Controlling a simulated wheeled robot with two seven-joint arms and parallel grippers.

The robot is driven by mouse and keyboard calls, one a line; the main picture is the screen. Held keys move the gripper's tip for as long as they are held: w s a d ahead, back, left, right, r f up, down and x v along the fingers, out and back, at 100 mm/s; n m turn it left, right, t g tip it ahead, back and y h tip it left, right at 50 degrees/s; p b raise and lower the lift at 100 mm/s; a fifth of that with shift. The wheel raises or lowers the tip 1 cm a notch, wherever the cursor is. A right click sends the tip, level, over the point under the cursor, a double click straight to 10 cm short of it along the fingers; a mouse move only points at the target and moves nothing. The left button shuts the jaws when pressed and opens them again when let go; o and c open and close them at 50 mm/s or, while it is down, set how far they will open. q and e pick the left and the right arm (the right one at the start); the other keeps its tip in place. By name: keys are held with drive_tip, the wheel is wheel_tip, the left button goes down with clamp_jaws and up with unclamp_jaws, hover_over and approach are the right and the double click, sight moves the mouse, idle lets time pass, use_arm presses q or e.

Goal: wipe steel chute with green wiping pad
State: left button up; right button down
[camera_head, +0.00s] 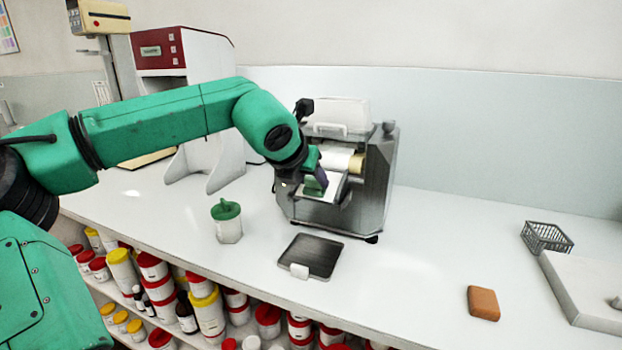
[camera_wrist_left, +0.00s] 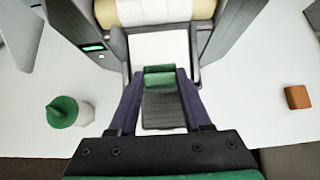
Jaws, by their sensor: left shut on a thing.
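The steel chute (camera_head: 322,188) slopes down from the front of the grey mill (camera_head: 375,170); in the left wrist view the chute (camera_wrist_left: 160,55) is a pale plate below the roller. My left gripper (camera_head: 316,184) is over the chute, shut on the green wiping pad (camera_head: 314,186). In the left wrist view the pad (camera_wrist_left: 159,78) sits between the purple fingers of the gripper (camera_wrist_left: 160,92), at the chute's lower part. I cannot tell for sure whether the pad touches the chute. My right gripper is not in view.
A dark tray (camera_head: 313,256) lies on the white counter below the chute. A green-lidded cup (camera_head: 228,225) stands to its left. An orange-brown block (camera_head: 483,303) and a wire basket (camera_head: 546,237) are at the right. The counter between tray and block is clear.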

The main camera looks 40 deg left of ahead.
use_arm(q)
drive_tip(key=shift+w+f, duration=0.1)
drive_tip(key=shift+f, duration=0.15)
